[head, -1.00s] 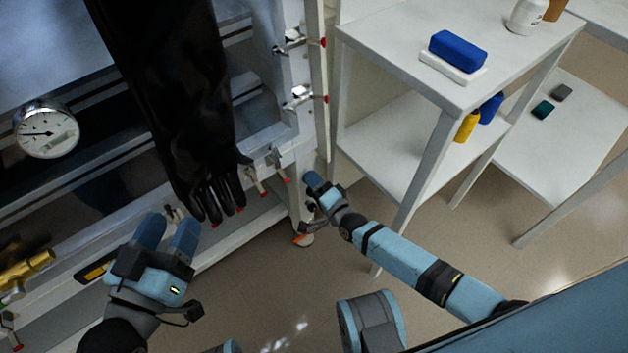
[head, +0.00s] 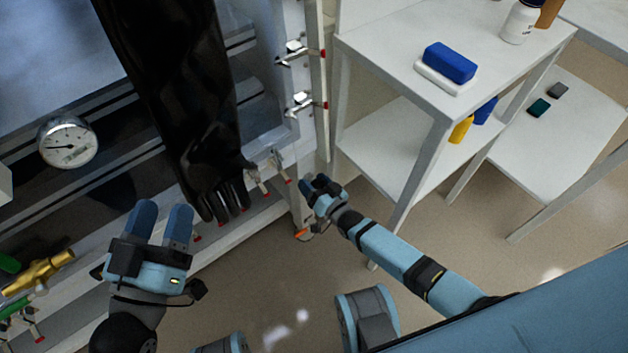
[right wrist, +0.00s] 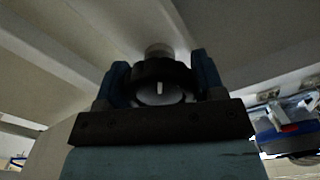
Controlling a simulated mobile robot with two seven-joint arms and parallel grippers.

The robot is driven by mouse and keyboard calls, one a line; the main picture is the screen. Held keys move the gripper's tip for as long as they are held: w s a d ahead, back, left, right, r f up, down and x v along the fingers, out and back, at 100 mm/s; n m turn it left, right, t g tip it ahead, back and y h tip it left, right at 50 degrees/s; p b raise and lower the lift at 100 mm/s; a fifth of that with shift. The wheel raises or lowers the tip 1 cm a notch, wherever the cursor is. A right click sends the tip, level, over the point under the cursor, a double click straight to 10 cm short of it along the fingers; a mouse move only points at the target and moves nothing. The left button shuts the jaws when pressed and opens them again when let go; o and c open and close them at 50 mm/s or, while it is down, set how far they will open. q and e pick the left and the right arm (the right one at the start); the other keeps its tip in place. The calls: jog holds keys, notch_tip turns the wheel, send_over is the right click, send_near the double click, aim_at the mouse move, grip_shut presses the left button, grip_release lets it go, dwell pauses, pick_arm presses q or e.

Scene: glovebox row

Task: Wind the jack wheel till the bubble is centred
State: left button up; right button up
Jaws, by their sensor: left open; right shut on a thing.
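The jack wheel (right wrist: 160,70) is a dark ring with a pale slotted centre in the right wrist view. It sits between the two fingers of my right gripper (right wrist: 160,82), which is shut on it. In the head view the right gripper (head: 317,186) is low at the right corner leg of the glovebox frame, and the wheel cannot be made out there. My left gripper (head: 160,220) is open and empty at lower left, in front of the frame's lower rail. No level bubble can be made out now.
A black glove (head: 190,110) hangs beside a round dial gauge (head: 67,142). A brass valve (head: 38,273) is at far left. A white shelf unit (head: 385,150) stands close to the right arm, with a blue block (head: 450,62) on top. Open floor lies in front.

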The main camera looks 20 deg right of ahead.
jog(key=shift+n, duration=0.7)
jog(key=shift+n+p, duration=0.3)
jog(key=shift+n, duration=0.2)
pick_arm(q)
jog(key=f, duration=0.1)
jog(key=f+g+y, duration=0.1)
jog(key=shift+w+a+f, duration=0.15)
jog(key=shift+a+f, duration=0.15)
pick_arm(e)
jog(key=shift+n, duration=0.4)
pick_arm(q)
jog(key=shift+r, duration=0.15)
pick_arm(e)
jog(key=o, duration=0.9)
jog(key=shift+s, duration=0.1)
